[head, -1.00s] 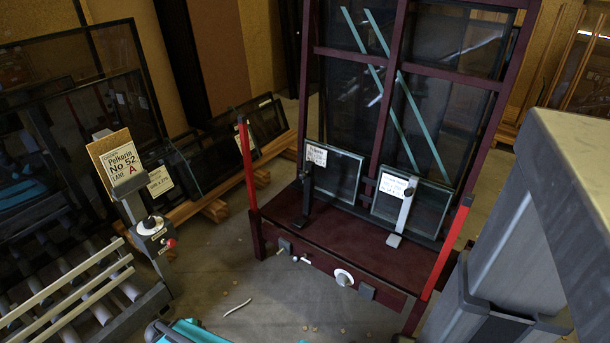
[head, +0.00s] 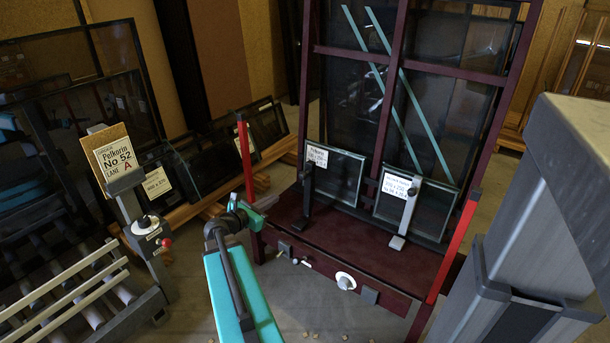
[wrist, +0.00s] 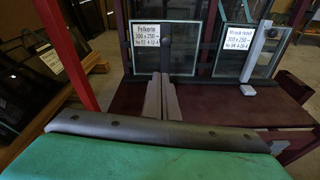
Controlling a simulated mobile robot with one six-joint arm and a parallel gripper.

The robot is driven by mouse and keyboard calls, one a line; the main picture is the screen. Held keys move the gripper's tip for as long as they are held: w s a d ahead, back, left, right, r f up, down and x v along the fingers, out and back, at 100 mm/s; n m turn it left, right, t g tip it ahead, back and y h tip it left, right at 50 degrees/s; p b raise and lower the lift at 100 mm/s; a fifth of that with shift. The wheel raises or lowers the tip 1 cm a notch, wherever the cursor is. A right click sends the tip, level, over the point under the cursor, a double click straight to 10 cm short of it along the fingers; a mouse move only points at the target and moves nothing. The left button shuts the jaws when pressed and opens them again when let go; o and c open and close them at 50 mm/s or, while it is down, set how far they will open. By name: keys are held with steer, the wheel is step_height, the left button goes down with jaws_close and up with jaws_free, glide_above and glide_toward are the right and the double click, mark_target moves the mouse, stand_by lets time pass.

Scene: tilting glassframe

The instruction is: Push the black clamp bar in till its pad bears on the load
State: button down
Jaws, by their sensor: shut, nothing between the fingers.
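The black clamp bar (head: 308,192) stands upright on the dark red frame's ledge, in front of the left glass pane (head: 343,178), which carries a white label. I cannot tell whether its pad touches the glass. In the wrist view the bar (wrist: 165,52) is a dark upright beyond my fingers, its lower part hidden by them. My gripper (wrist: 166,98) is shut and empty, its grey fingers pointing toward the bar's foot. In the head view my gripper (head: 262,206) is beside the red left post, left of the bar and apart from it.
A pale grey clamp bar (head: 404,212) stands before the right glass pane (head: 430,215). Red posts (head: 246,160) (head: 452,250) flank the ledge (head: 350,250). A roller rack (head: 75,285) and the sign post (head: 118,165) stand left. A grey column (head: 540,220) is close on the right.

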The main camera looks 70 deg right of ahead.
steer(key=s+d+r+n+h, duration=0.1)
steer(key=s+d+r, duration=0.2)
steer(key=r, duration=0.2)
steer(key=shift+d+g, duration=0.3)
steer(key=shift+g, duration=0.1)
steer(key=shift+d, duration=0.15)
steer(key=b, duration=0.4)
glide_toward(311, 166)
steer(key=x, duration=0.4)
steer(key=shift+d+f, duration=0.2)
steer(key=shift+d, duration=0.15)
steer(key=shift+b+x, duration=0.3)
steer(key=shift+x, duration=0.45)
steer(key=shift+d+r, duration=0.1)
